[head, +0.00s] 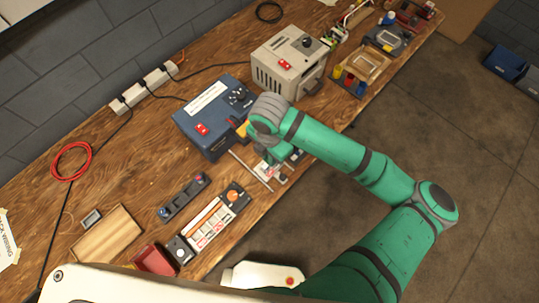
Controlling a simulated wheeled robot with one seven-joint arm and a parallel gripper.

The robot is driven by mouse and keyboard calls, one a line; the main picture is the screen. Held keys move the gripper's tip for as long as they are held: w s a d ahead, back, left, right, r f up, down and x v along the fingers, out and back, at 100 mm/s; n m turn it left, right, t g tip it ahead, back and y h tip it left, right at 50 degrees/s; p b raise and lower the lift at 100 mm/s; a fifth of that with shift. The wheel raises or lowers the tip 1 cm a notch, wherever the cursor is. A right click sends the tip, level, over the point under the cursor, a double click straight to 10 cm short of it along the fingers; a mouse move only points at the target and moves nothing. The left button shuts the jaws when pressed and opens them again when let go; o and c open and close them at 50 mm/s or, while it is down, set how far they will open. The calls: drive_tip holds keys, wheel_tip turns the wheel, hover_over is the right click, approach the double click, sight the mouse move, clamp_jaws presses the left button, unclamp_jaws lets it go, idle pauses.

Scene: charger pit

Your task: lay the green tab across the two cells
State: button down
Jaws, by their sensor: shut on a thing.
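My gripper (268,168) is low over the front edge of the bench, just in front of the blue box. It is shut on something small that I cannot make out. My own wrist and green arm links cover much of that spot. A small pale holder (281,179) with some red on it lies right under and beside the gripper, partly hidden. I cannot tell the green tab apart from my green arm parts. I cannot tell for certain which parts are the two cells. Contact between the held thing and the holder cannot be judged.
The blue box (205,128) and beige box (279,73) stand behind the gripper. Bare wood (130,165) lies farther back left.

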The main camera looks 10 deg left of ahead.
drive_tip(key=shift+f, duration=0.1)
drive_tip(key=c, duration=1.7)
unclamp_jaws()
drive_tip(key=shift+d, duration=0.1)
drive_tip(key=shift+w+r, duration=0.1)
drive_tip(key=shift+r, duration=3.4)
